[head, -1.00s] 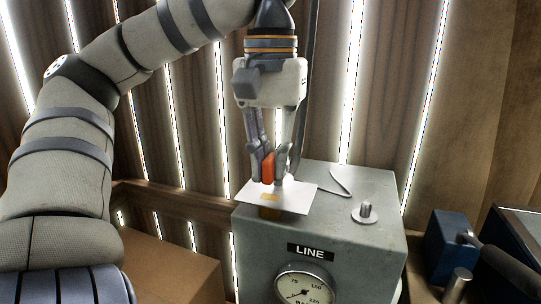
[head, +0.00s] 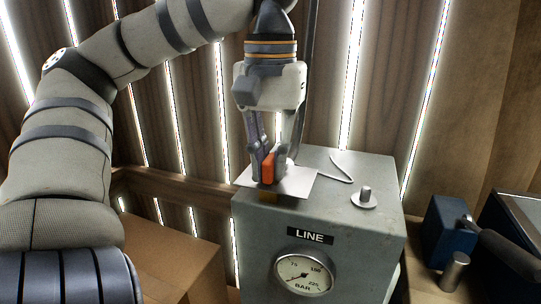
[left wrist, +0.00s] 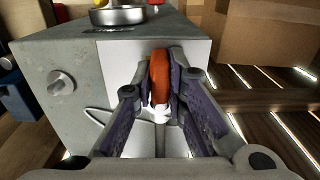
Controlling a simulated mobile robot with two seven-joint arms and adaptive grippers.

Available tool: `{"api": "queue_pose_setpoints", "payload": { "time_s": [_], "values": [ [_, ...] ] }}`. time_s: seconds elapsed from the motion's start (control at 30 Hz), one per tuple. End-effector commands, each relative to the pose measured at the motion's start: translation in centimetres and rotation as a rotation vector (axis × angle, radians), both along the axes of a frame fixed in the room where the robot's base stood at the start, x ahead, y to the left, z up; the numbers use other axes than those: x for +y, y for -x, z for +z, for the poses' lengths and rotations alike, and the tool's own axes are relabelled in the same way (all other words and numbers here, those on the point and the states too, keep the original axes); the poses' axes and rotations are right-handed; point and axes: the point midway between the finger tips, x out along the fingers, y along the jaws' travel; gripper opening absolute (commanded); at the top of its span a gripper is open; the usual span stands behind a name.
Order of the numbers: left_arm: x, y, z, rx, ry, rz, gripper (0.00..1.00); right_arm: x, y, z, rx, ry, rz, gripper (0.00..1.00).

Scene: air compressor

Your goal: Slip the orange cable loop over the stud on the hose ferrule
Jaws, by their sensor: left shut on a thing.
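My left gripper (head: 268,178) points down over the rear left of a grey metal box (head: 345,225). It is shut on the orange cable loop (head: 268,167), which shows as an upright orange piece between the fingers. The loop's opening does not show. In the left wrist view the orange loop (left wrist: 160,80) sits between the purple-padded fingers, with a white piece (left wrist: 162,114) and a grey stem below it. A short metal stud (head: 366,193) stands upright on a round base at the box's right; it also shows in the left wrist view (left wrist: 60,84). I cannot identify the ferrule.
A white plate (head: 302,183) lies on the box top beneath the gripper. The box front carries a LINE label and a pressure gauge (head: 305,273). A carton (head: 175,265) is at left.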

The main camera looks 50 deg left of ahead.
Motion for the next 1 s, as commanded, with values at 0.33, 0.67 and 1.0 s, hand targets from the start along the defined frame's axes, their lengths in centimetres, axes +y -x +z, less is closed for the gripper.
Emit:
{"api": "queue_pose_setpoints", "payload": {
  "time_s": [0.33,0.67,1.0],
  "values": [
    [0.0,0.0,0.0,-0.001,-0.001,0.0,0.36,0.0,0.0,0.0,0.0,0.0,0.0,0.4],
    [0.0,-0.1,4.7,-0.005,-0.002,0.001,0.36,0.0,0.0,0.0,0.0,0.0,0.0,0.4],
    [0.0,0.0,7.6,-0.001,-0.001,-0.001,0.36,0.0,0.0,0.0,0.0,0.0,0.0,0.4]
  ]
}}
